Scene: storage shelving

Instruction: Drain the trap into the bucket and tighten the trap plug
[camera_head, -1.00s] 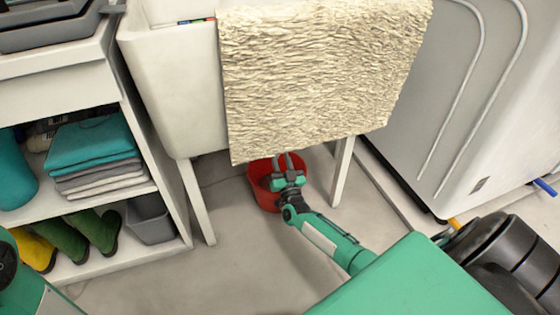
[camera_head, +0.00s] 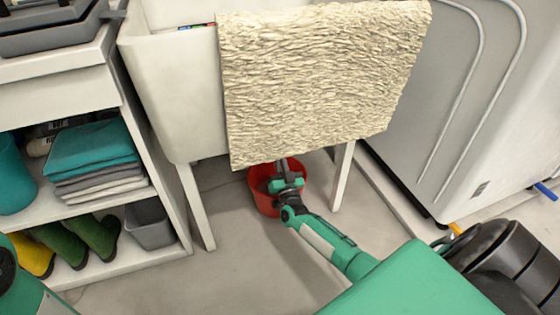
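The red bucket (camera_head: 262,200) stands on the floor under the white sink (camera_head: 165,100). My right gripper (camera_head: 281,165) is over the bucket, pointing up and away under the hanging beige cloth (camera_head: 315,80). Its fingers look close together and their tips reach the cloth's lower edge. Whether they hold anything cannot be seen. The trap and its plug are not visible; the cloth covers the area below the sink. My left gripper is out of view; only a part of my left arm shows at the lower left edge.
Shelving at left holds folded towels (camera_head: 95,150), green and yellow boots (camera_head: 95,235) and a grey bin (camera_head: 148,225). Sink legs (camera_head: 343,175) flank the bucket. A white appliance (camera_head: 450,100) stands at right. The floor in front is mostly clear.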

